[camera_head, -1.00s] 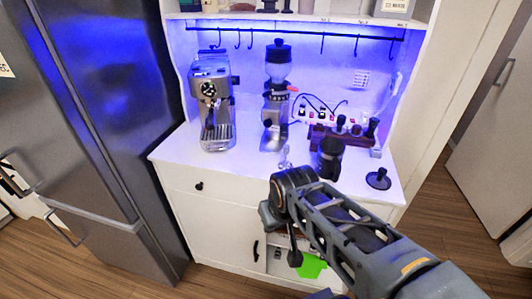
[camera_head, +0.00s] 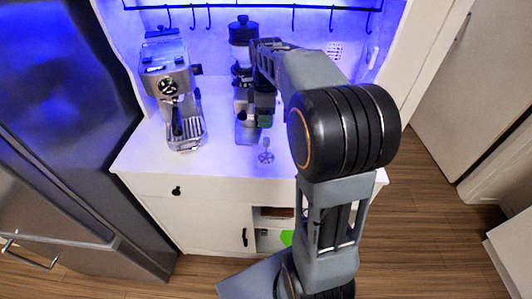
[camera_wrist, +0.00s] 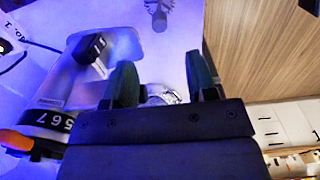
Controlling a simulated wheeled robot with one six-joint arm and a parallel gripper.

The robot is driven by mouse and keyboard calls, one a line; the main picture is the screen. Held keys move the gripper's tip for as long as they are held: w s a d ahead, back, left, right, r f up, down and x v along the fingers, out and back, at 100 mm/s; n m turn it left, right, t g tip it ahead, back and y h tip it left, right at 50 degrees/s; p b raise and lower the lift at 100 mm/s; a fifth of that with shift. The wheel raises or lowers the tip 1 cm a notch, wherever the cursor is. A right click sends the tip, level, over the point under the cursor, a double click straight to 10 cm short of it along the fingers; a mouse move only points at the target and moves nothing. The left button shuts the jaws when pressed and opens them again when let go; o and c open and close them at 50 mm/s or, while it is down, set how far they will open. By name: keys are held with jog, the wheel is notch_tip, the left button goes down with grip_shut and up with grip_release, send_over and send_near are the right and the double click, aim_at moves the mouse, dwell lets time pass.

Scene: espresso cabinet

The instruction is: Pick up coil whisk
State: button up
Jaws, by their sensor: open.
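The coil whisk (camera_head: 266,153) stands upright near the front of the white counter, just in front of the grinder. It is small and pale, with a thin stem and a round wire coil at its foot. My gripper (camera_head: 264,112) is open and hangs above and slightly behind it in the head view, apart from it. In the wrist view the two dark green fingers of my gripper (camera_wrist: 158,80) are spread wide. A shiny silver wire shape, which looks like the whisk (camera_wrist: 164,95), shows between them, partly hidden by the gripper body.
The grinder (camera_head: 243,38) stands close behind my gripper; its numbered dial (camera_wrist: 54,119) is near in the wrist view. The espresso machine (camera_head: 168,85) is at left. A dark ribbed object (camera_wrist: 158,12) is at the top of the wrist view. My arm hides the counter's right side.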

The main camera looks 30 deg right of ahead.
aim_at(266, 139)
notch_tip(266, 139, down, 13)
jog(key=shift+r+p, duration=0.2)
jog(key=shift+p, duration=0.4)
grip_shut()
dwell(0.4)
jog(key=shift+r, duration=0.1)
